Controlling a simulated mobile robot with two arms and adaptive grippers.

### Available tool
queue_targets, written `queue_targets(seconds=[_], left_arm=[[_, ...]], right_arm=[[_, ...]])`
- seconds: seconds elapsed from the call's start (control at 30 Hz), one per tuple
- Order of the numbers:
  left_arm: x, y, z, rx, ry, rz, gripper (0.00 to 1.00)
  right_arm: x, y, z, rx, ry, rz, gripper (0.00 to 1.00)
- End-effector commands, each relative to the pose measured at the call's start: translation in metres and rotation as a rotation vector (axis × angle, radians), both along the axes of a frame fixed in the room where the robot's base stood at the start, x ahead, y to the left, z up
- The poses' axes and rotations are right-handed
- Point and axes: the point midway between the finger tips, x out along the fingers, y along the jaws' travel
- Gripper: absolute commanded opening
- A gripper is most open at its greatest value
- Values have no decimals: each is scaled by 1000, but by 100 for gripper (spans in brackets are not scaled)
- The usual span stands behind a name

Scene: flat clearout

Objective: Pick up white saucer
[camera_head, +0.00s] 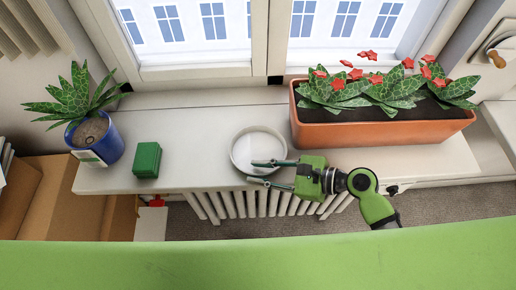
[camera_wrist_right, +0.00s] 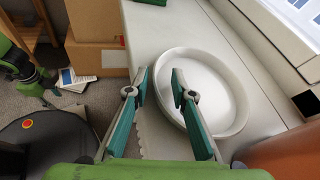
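The white saucer (camera_head: 258,150) is a round, shallow, empty dish on the pale windowsill (camera_head: 200,160), left of the planter. It also shows in the right wrist view (camera_wrist_right: 222,75). My right gripper (camera_head: 252,172) is open at the saucer's front side, with its fingers apart. In the right wrist view (camera_wrist_right: 158,78), one fingertip overlaps the saucer's interior and the other lies outside its near rim, with the rim between them in the picture. I cannot tell whether they touch it. Green and black parts at that view's left edge look like my left arm; its fingers are unclear.
A terracotta planter (camera_head: 380,132) with red flowers stands right of the saucer. A green box (camera_head: 147,160) and a plant in a blue pot (camera_head: 97,140) stand to the left. The window is behind. A white radiator (camera_head: 262,204) is below the sill, with cardboard boxes (camera_head: 55,195) at left.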

Motion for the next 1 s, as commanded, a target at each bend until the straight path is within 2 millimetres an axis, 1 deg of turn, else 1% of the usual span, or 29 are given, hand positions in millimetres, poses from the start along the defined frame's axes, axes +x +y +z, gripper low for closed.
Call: queue_targets(seconds=[0.07,0.27,0.37,0.8,0.93,1.0], left_arm=[[0,0,1,0,0,0,40],[0,0,1,0,0,0,40],[0,0,1,0,0,0,40],[0,1,0,1,0,-1,40],[0,1,0,1,0,-1,40],[0,1,-1,2,0,-1,40]], right_arm=[[1,4,-1,0,0,1,23],[2,4,-2,-1,0,1,23],[1,4,-2,-1,0,1,0],[1,4,-2,-2,1,2,0],[1,4,6,-2,-3,2,0],[2,4,14,-2,-5,2,0]])
